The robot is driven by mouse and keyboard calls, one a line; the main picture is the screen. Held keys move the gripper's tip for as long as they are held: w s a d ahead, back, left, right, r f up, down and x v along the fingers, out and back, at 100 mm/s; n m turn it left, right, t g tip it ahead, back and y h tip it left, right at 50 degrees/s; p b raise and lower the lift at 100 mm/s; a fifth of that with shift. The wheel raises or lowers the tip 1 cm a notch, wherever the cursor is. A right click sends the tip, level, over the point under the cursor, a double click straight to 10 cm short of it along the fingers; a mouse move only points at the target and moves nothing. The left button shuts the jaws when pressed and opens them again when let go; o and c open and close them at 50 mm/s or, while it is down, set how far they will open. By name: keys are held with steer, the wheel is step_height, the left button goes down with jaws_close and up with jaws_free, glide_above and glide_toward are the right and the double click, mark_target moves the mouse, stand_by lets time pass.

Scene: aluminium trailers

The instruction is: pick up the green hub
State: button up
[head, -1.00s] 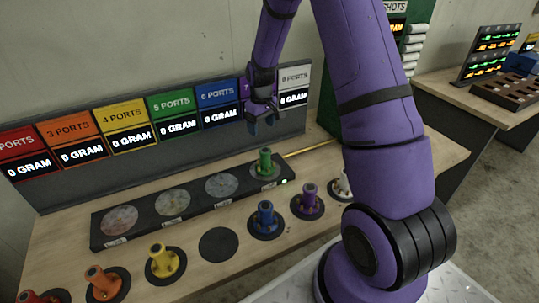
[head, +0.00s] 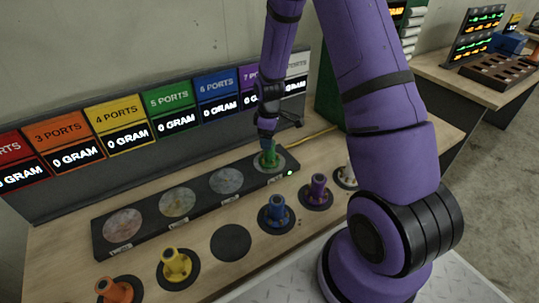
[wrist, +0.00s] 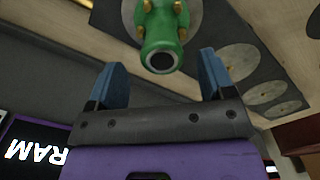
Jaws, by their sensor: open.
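The green hub (head: 269,157) stands upright on the rightmost round pad of the black strip. In the wrist view the green hub (wrist: 161,38) shows its hollow top end, just beyond and between the two blue fingertips. My gripper (head: 267,139) is open, pointing down right above the hub in the head view. In the wrist view my gripper (wrist: 160,75) has its fingers apart with nothing between their pads that I can see clearly gripped. The fingers partly hide the hub's top in the head view.
The black strip (head: 152,222) has several round pads. Blue (head: 277,211), purple (head: 318,189), yellow (head: 175,264) and orange (head: 115,290) hubs stand on dark discs in front. An empty dark disc (head: 231,243) lies between yellow and blue. A sign panel (head: 120,128) stands behind.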

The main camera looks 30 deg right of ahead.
mark_target(269, 152)
steer(key=shift+s+f, duration=0.1)
steer(key=shift+f, duration=2.3)
steer(key=shift+c, duration=0.3)
jaws_close()
steer(key=shift+r, duration=0.15)
